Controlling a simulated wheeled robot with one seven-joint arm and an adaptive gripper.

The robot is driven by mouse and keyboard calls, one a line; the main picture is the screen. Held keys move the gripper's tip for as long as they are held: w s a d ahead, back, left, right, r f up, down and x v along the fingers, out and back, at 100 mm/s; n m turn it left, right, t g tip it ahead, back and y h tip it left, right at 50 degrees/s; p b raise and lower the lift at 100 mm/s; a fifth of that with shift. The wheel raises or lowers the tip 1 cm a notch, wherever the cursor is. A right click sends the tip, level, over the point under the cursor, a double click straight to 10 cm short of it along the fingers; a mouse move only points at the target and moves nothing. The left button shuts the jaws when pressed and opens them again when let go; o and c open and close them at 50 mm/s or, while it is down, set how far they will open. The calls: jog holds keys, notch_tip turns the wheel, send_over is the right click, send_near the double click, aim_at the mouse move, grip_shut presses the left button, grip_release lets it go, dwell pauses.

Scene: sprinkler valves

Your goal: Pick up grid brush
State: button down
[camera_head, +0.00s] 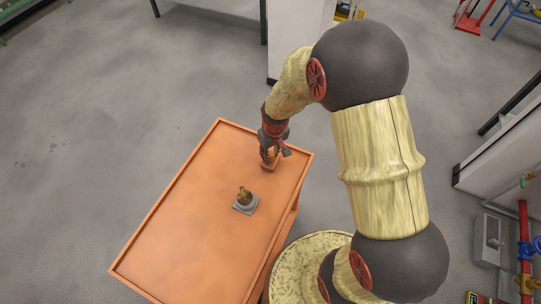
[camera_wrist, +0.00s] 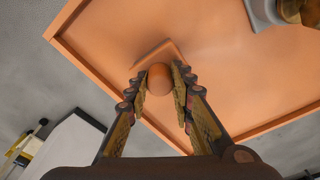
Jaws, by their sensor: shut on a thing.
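The grid brush shows in the wrist view as a brown rounded knob (camera_wrist: 159,80) with a flat orange-brown block behind it. My gripper (camera_wrist: 159,84) has its two fingers on either side of the knob and is shut on it. In the head view my gripper (camera_head: 270,153) points down over the far right part of the orange cart top, and the brush (camera_head: 271,163) shows small and partly hidden below it. I cannot tell whether the brush touches the cart top.
The orange cart (camera_head: 185,215) has a raised rim. A brass-coloured piece (camera_head: 245,196) on a grey square base (camera_head: 246,208) stands on it, nearer me than the gripper. The cart's left side is clear. A white cabinet (camera_head: 297,35) stands beyond the cart.

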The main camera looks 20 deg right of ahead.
aim_at(271, 154)
jog(key=r, duration=0.2)
jog(key=r+p, duration=0.1)
jog(key=shift+s+r, duration=0.35)
jog(key=s+r+p, duration=0.2)
jog(key=s+r, duration=0.6)
jog(key=s, duration=0.5)
jog(key=shift+s+r+p, duration=0.2)
jog(key=shift+r+p, duration=0.15)
jog(key=shift+p, duration=0.05)
jog(key=c, duration=2.1)
grip_release()
jog(key=c, duration=0.5)
jog(key=shift+o, duration=0.2)
jog(key=shift+r, duration=0.15)
